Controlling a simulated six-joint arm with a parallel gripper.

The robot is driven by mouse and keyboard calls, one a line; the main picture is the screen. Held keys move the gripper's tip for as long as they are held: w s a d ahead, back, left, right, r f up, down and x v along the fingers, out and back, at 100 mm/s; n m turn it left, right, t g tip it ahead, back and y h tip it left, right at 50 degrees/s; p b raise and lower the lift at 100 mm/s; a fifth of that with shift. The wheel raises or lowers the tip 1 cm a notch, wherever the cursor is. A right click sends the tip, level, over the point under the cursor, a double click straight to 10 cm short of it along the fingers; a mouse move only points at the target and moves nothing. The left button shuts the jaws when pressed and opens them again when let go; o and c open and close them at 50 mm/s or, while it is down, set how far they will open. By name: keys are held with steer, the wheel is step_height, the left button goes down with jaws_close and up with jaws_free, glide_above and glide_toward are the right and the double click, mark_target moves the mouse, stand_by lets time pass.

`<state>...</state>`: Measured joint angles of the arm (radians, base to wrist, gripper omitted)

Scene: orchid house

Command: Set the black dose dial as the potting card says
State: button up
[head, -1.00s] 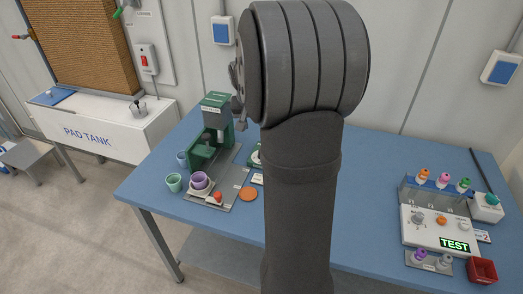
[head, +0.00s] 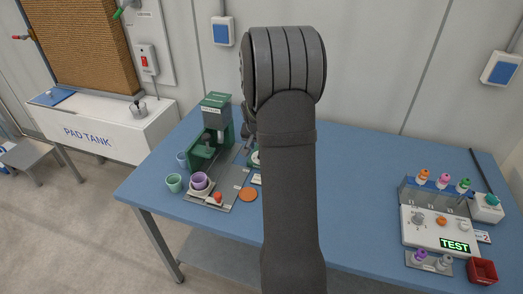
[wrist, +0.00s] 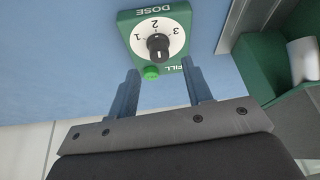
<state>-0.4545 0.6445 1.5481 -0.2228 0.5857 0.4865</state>
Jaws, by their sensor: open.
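The black dose dial (wrist: 158,45) is a knob on a white face marked 1, 2 and 3, set in a green box (wrist: 125,20) lettered DOSE. I cannot tell for sure which number it is set to. A green button (wrist: 151,73) by the word FILL sits below it in the wrist view. My gripper (wrist: 160,69) is open and empty, its fingers short of the knob and to either side of it. In the head view my arm hides most of the green box (head: 255,158). I cannot pick out a readable potting card.
Close by stand a green machine (head: 216,110), a purple cup (head: 199,181), a teal cup (head: 174,183) and an orange disc (head: 248,194). A white TEST unit (head: 430,228) with several coloured bottles is at the right. The blue table (head: 355,190) between is clear.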

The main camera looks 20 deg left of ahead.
steer(key=shift+x, duration=2)
steer(key=c, duration=1)
